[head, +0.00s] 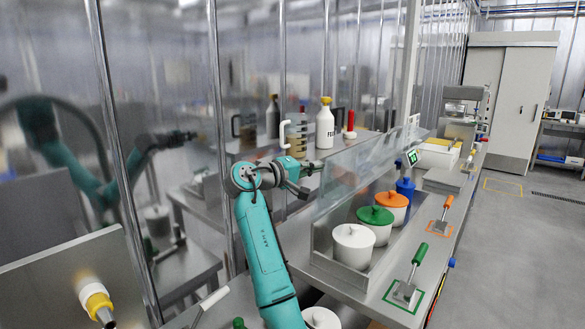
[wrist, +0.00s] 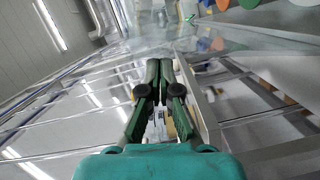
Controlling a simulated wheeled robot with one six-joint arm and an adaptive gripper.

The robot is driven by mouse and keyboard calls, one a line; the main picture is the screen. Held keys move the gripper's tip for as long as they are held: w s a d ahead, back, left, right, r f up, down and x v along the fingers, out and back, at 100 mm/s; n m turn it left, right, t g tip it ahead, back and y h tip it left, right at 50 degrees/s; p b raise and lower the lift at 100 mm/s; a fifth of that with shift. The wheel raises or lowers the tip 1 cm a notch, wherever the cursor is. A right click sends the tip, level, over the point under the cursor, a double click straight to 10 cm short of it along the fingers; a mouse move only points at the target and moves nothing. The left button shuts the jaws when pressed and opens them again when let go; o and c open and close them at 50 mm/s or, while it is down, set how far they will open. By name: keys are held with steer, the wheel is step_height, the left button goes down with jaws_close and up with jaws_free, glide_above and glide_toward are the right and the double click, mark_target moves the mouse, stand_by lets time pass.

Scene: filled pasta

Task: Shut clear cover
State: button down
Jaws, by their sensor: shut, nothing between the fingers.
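The clear cover (head: 372,165) stands raised and tilted over a steel well (head: 318,240) in the counter. Below it, the well holds a white-lidded pot (head: 353,245), a green-lidded pot (head: 376,222) and an orange-lidded pot (head: 392,205). My gripper (head: 318,167) is at the cover's upper left edge, on the wall side. I cannot tell whether it touches the pane. In the wrist view my gripper (wrist: 159,64) is shut and empty, its fingertips pointing toward a pale transparent pane (wrist: 190,40), with the coloured lids at the upper right.
A white bottle with a yellow cap (head: 325,125) and jugs stand behind my gripper. The floor at right is clear.

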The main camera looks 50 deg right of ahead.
steer(key=s+f+m+t+y, duration=0.1)
steer(key=s+f+m, duration=0.45)
steer(key=s, duration=0.55)
steer(key=s+d+f+m+t+y, duration=0.1)
steer(key=s+f+m, duration=0.4)
steer(key=f, duration=0.6)
steer(key=shift+s+f+m+t, duration=0.25)
steer(key=shift+f+m+t, duration=0.25)
steer(key=shift+t, duration=0.3)
steer(key=shift+d+f, duration=0.1)
